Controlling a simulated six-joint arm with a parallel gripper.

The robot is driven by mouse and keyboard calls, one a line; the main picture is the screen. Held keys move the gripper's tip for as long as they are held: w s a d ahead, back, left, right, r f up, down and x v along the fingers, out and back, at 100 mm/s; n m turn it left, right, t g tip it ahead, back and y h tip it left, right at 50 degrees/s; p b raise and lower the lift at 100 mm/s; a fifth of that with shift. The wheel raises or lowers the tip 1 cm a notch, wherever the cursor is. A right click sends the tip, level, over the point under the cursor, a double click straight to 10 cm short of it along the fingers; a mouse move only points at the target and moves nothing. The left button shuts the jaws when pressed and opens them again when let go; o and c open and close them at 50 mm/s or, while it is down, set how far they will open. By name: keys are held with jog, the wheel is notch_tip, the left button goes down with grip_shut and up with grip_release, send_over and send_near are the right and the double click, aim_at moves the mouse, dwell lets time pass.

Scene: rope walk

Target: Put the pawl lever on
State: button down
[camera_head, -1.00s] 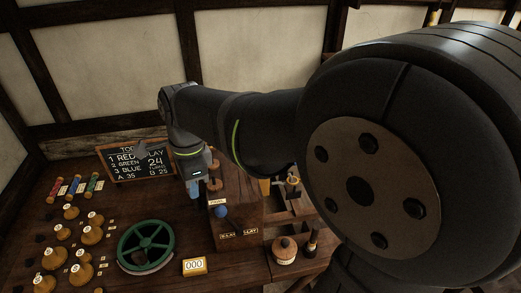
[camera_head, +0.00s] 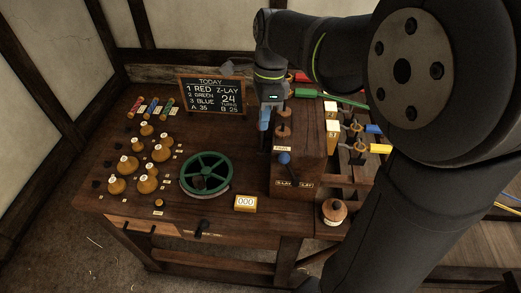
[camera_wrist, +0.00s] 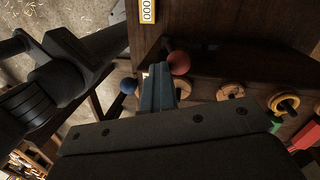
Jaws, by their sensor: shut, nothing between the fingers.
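My gripper (camera_head: 264,121) points down behind the left of the dark wooden box (camera_head: 299,172), its blue fingers close together. In the wrist view my shut fingers (camera_wrist: 159,84) hold nothing and are right beside a red ball knob (camera_wrist: 179,63); I cannot tell whether they touch. The red knob may be the pawl lever's; it is hidden in the head view.
A green handwheel (camera_head: 207,172) and a 000 counter (camera_head: 245,203) are left of the box. Several wooden bobbins (camera_head: 147,185) stand at the left. A chalkboard (camera_head: 211,95) is behind. A lidded wooden pot (camera_head: 333,211) stands right of the box. The front of the bench is fairly clear.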

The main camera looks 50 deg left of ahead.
jog(key=shift+w, duration=0.1)
notch_tip(320, 180, up, 12)
jog(key=d, duration=0.1)
jog(key=shift+d+f, duration=0.25)
jog(key=shift+d, duration=0.1)
jog(key=shift+w, duration=0.1)
dwell(0.6)
jog(key=s+d+f+t+y, duration=0.1)
jog(key=s+f+t+y, duration=0.1)
jog(key=f, duration=0.4)
jog(key=s+d+f+t+y, duration=0.2)
jog(key=s+f, duration=0.1)
jog(key=f, duration=0.4)
jog(key=shift+s, duration=0.2)
jog(key=shift+d+f, duration=0.15)
